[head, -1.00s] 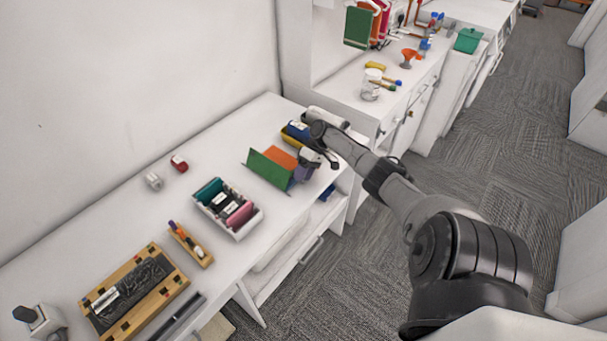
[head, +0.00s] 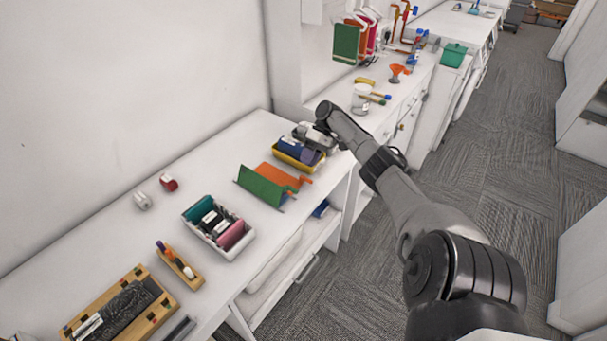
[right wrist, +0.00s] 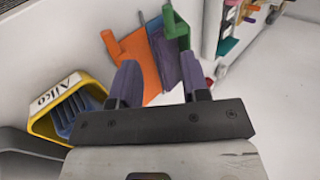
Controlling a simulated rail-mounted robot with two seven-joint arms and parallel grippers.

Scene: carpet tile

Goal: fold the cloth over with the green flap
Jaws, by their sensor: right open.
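The cloth lies near the table's front edge, with an orange part (head: 287,177) and a green flap (head: 262,187) that stands tilted on its near side. In the right wrist view the orange part (right wrist: 138,62), a blue-purple part (right wrist: 166,55) and the green flap (right wrist: 177,25) show beyond the fingers. My right gripper (head: 312,156) is open and empty, with purple fingers, over the yellow tray beyond the cloth. Its open fingers (right wrist: 158,82) show in the right wrist view, apart from each other. My left gripper is in no view.
A yellow tray (right wrist: 42,126) with blue contents stands beside the cloth. A white box (head: 236,253) of coloured items, a marker holder (head: 184,272) and a wooden tray (head: 155,327) stand on the near side.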

